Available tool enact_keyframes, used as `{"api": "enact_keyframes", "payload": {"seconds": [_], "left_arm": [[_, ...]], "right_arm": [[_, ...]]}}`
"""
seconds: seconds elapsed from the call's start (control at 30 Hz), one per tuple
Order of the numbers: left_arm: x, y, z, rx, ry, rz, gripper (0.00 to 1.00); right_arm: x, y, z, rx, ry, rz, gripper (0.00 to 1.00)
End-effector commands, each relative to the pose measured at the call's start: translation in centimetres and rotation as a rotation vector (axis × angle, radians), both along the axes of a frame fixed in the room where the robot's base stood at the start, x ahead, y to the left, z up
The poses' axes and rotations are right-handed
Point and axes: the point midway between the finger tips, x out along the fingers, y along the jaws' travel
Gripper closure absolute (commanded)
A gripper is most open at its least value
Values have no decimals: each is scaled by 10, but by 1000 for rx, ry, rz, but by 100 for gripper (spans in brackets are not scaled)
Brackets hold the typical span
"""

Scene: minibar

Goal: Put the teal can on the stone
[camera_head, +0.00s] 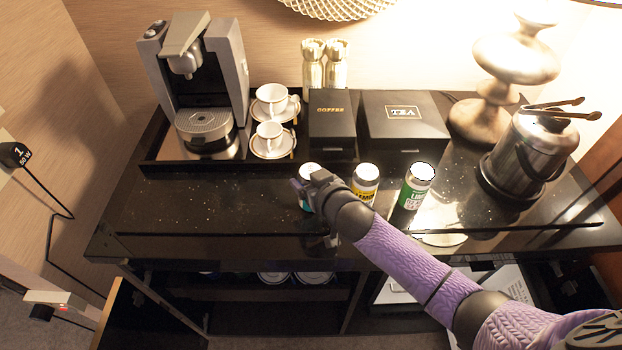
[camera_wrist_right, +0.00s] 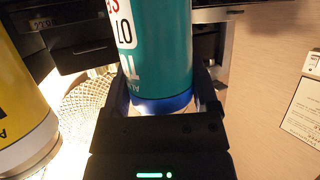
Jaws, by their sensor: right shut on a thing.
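The teal can shows its white top (camera_head: 309,170) and a little of its teal side in the head view, mostly hidden by my right gripper (camera_head: 306,190). In the right wrist view the teal can (camera_wrist_right: 162,50) stands between the two fingers, which are shut on it. The stone appears to be the dark, speckled counter top (camera_head: 190,205), with bare surface left of the can. I cannot tell whether the can touches it or is held just above. My left gripper is not in view.
A yellow can (camera_head: 365,184) and a green can (camera_head: 415,187) stand right of my gripper. Behind are a coffee machine (camera_head: 200,90), cups, a coffee box (camera_head: 332,125) and a wider black box (camera_head: 404,122). A metal ice bucket (camera_head: 535,150) stands at the right. The counter's left front is clear.

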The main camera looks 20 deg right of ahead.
Motion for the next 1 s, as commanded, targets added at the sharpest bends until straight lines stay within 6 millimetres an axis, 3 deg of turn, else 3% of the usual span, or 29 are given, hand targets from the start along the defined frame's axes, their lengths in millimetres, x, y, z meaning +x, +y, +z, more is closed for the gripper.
{"api": "enact_keyframes", "payload": {"seconds": [0.1,0.13,0.2,0.5,0.57,1.0], "left_arm": [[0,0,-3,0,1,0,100],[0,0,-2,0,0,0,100],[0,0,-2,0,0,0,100],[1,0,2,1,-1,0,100],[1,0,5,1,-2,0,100],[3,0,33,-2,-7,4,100]], "right_arm": [[0,0,-4,1,-1,0,100],[0,0,-3,0,0,0,17],[0,0,-3,0,0,0,2],[0,0,3,-1,-1,0,0],[-8,-1,5,1,0,0,0],[-99,-19,43,1,2,0,0]]}}
